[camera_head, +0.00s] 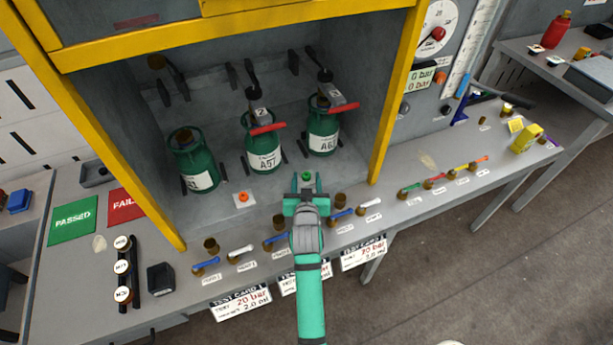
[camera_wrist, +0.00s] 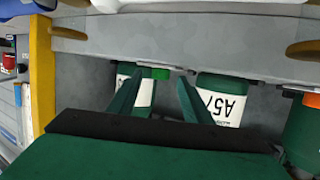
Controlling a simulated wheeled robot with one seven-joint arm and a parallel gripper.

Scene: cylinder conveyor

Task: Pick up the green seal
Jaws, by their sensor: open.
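The green seal (camera_head: 307,176) is a small green piece on the grey bench, in front of the gap between the middle and right green cylinders. In the head view it shows between the tips of my gripper (camera_head: 308,181). In the wrist view the green seal (camera_wrist: 158,73) shows as a small green block near the far ends of the two fingers of my gripper (camera_wrist: 160,80). My gripper is open, with a gap between its fingers, and holds nothing. I cannot tell whether a finger touches the seal.
Green cylinders A57 (camera_head: 262,155) and its right neighbour (camera_head: 323,138) stand behind my gripper; another cylinder (camera_head: 195,165) stands left. An orange seal (camera_head: 243,197) lies on a small plate. Yellow posts (camera_head: 395,95) frame the bay. Brass fittings (camera_head: 340,201) and coloured tools line the front edge.

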